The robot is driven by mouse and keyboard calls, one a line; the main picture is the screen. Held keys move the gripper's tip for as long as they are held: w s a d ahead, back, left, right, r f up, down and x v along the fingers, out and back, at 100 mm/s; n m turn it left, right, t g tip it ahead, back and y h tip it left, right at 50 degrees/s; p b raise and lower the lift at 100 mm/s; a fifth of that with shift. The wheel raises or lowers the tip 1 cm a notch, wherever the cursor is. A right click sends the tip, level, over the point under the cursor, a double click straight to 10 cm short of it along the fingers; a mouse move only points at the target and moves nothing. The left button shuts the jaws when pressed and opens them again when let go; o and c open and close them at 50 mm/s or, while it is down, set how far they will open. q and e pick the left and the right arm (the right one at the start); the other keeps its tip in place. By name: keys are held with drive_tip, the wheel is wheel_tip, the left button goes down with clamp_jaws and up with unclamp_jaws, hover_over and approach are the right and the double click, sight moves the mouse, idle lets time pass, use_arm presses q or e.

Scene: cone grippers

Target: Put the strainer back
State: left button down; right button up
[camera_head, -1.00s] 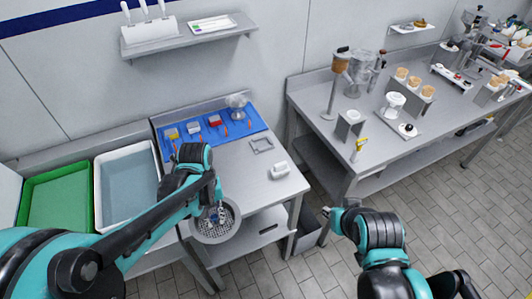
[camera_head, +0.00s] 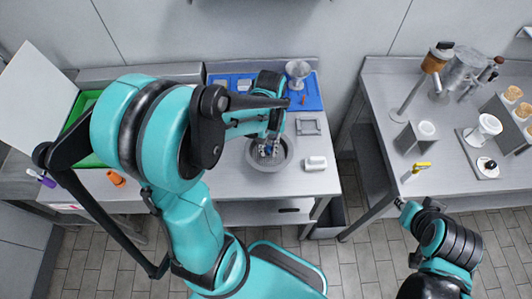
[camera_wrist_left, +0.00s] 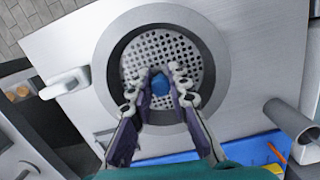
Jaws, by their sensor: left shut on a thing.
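The strainer (camera_head: 281,163) is a round grey perforated disc inside a wide grey ring, with a blue knob at its middle. It is at the table's middle in the head view and fills the centre of the left wrist view (camera_wrist_left: 158,45). My left gripper (camera_head: 267,148) is above it, its fingers shut around the blue knob (camera_wrist_left: 160,83). I cannot tell whether the strainer touches the tabletop or hangs just above it. My right gripper (camera_head: 402,203) is away near the right table's front edge; its fingers are too small to read.
A grey square frame (camera_head: 308,127) and a white block (camera_head: 315,163) are right of the strainer. The right table (camera_head: 385,150) holds stands and cups. A gap separates the tables.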

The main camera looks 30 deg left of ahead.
use_arm(q)
drive_tip(key=shift+w+a+f, duration=0.25)
drive_tip(key=shift+a+f, duration=0.2)
drive_tip(key=shift+a, duration=0.1)
drive_tip(key=shift+w+a+f, duration=0.25)
drive_tip(key=shift+a+f, duration=0.15)
drive_tip(key=shift+a, duration=0.15)
drive_tip(key=shift+f+b, duration=0.95)
drive_tip(key=shift+f, duration=0.95)
drive_tip(key=shift+f, duration=0.15)
drive_tip(key=c, duration=1.4)
unclamp_jaws()
drive_tip(key=shift+c, duration=0.2)
